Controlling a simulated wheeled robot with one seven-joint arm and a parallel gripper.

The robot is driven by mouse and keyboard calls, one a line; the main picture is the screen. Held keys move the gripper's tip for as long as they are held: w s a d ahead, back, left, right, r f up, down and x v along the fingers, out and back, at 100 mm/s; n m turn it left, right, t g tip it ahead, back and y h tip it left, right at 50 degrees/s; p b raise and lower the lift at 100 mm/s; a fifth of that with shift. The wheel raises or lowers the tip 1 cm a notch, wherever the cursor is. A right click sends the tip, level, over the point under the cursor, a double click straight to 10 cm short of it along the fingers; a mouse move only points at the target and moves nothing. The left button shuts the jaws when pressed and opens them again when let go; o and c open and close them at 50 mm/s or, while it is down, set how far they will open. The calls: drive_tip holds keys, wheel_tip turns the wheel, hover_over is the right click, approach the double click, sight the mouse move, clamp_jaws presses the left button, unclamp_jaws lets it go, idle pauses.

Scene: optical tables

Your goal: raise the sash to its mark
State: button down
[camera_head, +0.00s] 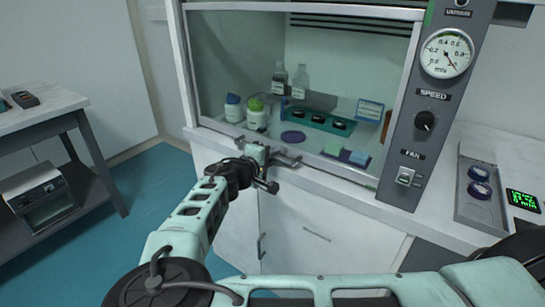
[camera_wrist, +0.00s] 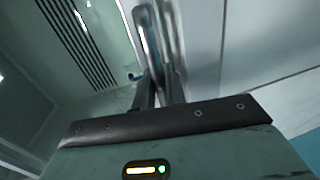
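The fume hood's sash (camera_head: 230,75) appears as a clear pane in a pale frame, and its lower rail seems to lie low along the front sill. A grey bar handle (camera_head: 288,161) is at the lower front. My gripper (camera_head: 268,163) is at this handle, left of the opening's middle. In the wrist view, a shiny metal bar (camera_wrist: 149,35) runs up beyond my gripper's fingers (camera_wrist: 158,88). The fingers look close around or against it; their grip is unclear. A green mark (camera_head: 429,14) is high on the right post.
Green and blue blocks (camera_head: 355,157) sit near the front. A control panel (camera_head: 425,100) is at right. A side table (camera_head: 45,118) stands at left.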

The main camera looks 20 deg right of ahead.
wheel_tip(320, 180, up, 40)
drive_tip(key=p, duration=1.7)
drive_tip(key=c, duration=1.8)
unclamp_jaws()
drive_tip(key=shift+a+p, duration=0.1)
drive_tip(key=shift+p, duration=0.2)
drive_tip(key=p+v, duration=0.6)
drive_tip(key=v, duration=1.1)
drive_tip(key=shift+s+a, duration=0.15)
